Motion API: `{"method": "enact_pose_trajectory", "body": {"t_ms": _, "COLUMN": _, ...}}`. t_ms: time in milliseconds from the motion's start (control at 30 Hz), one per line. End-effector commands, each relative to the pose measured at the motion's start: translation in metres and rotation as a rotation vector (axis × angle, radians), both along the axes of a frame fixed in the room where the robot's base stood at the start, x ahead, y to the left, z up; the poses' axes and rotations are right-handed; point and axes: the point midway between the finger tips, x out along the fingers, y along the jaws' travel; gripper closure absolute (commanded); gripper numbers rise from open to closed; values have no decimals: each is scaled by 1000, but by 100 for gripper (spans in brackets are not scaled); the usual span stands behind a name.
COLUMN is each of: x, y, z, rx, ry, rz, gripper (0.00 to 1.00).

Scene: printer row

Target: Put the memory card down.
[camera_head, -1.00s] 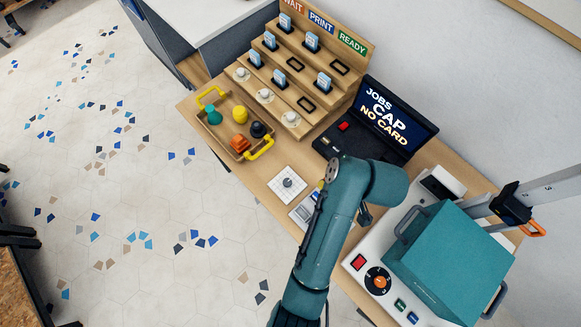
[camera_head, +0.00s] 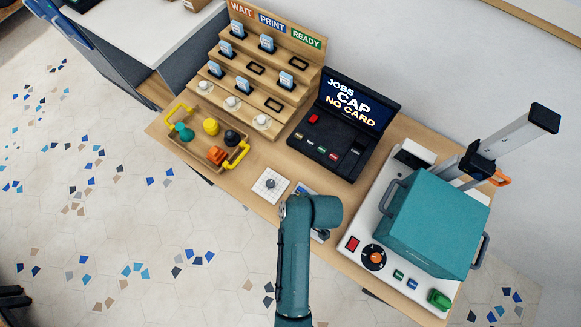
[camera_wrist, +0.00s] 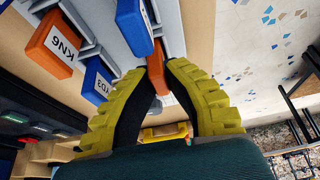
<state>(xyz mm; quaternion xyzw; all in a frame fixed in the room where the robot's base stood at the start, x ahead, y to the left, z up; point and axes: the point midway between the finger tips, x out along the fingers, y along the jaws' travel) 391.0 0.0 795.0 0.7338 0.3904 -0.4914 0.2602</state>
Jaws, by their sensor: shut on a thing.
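In the wrist view my gripper (camera_wrist: 158,76) has its yellow fingers closed at their tips on a small orange card (camera_wrist: 156,64), which I take to be the memory card. Its far end is hard to make out. The tips are close beside a pale holder that bears an orange card marked KN6 (camera_wrist: 58,45), a blue card (camera_wrist: 98,80) with a partly hidden label and another blue piece (camera_wrist: 134,25). I cannot tell whether the held card touches the holder. In the head view my arm hides the gripper, the held card and most of the holder.
A black console (camera_head: 330,145) reads "JOBS CAP NO CARD". Right of my arm stands a teal-hooded printer (camera_head: 430,220). A white gridded plate (camera_head: 260,190) lies left of my arm. Beyond it are a yellow-handled tray (camera_head: 192,153) of coloured pieces and a stepped WAIT/PRINT/READY rack (camera_head: 250,110).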

Motion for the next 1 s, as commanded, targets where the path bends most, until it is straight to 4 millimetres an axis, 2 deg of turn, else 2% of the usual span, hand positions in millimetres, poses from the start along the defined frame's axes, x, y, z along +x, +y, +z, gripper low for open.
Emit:
{"method": "enact_pose_trajectory", "body": {"t_ms": 233, "x": 0, "y": 0, "z": -2, "rx": 0, "ry": -1, "rz": 0, "gripper": 100}}
{"method": "enact_pose_trajectory", "body": {"t_ms": 267, "x": 1, "y": 0, "z": -1, "rx": 0, "ry": -1, "rz": 0, "gripper": 84}}
{"method": "enact_pose_trajectory", "body": {"t_ms": 367, "x": 1, "y": 0, "z": -1, "rx": 0, "ry": -1, "rz": 0, "gripper": 65}}
{"method": "enact_pose_trajectory", "body": {"t_ms": 633, "x": 1, "y": 0, "z": 0, "rx": 0, "ry": -1, "rz": 0, "gripper": 65}}
{"method": "enact_pose_trajectory", "body": {"t_ms": 733, "x": 0, "y": -2, "z": 8, "rx": -1, "ry": -3, "rz": -1, "gripper": 65}}
{"method": "enact_pose_trajectory", "body": {"t_ms": 867, "x": -5, "y": -10, "z": 33, "rx": 0, "ry": -6, "rz": -3, "gripper": 65}}
{"method": "enact_pose_trajectory", "body": {"t_ms": 1000, "x": -13, "y": -22, "z": 67, "rx": -1, "ry": -5, "rz": -4, "gripper": 65}}
